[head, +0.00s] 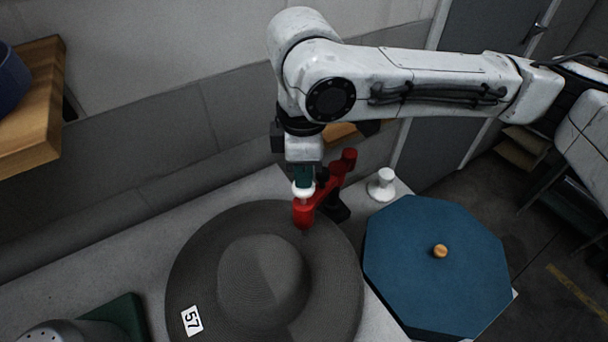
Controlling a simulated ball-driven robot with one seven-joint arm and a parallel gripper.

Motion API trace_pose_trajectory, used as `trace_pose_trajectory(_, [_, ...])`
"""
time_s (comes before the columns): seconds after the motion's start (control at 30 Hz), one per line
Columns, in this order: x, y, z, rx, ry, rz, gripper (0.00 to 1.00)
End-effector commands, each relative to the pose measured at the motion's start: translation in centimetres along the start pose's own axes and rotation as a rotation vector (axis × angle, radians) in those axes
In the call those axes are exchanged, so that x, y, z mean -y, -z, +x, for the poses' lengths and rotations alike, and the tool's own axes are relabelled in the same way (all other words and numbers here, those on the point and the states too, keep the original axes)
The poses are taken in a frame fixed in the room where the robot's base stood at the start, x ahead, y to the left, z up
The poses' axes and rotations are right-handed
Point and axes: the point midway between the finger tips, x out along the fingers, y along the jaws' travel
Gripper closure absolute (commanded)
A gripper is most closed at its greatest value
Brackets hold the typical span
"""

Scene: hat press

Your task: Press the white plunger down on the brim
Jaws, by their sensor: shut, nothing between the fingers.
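The white plunger (303,190) sits on top of the front end of a red press arm (328,186), over the far edge of the hat's brim. The grey hat (263,275) lies on the bench with a white "57" label on its near left brim. My gripper (304,178) points down directly above the plunger, with its dark green fingers shut and empty. The fingertips appear at the plunger's top, but I cannot tell whether they touch it. The press's lower end near the brim is partly hidden by its red head.
A blue octagonal box (430,285) with a wooden knob (440,251) stands right of the hat. A small white knobbed piece (382,184) stands behind it. A grey rounded object on a green base (122,318) is at the lower left. A wooden shelf (35,130) juts out upper left.

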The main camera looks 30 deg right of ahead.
Motion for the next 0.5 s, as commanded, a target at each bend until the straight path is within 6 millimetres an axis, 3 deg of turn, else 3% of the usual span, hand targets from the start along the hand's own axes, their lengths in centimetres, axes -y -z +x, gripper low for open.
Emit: trace_pose_trajectory(0.5, [0.0,0.0,1.6,0.0,0.001,0.0,1.0])
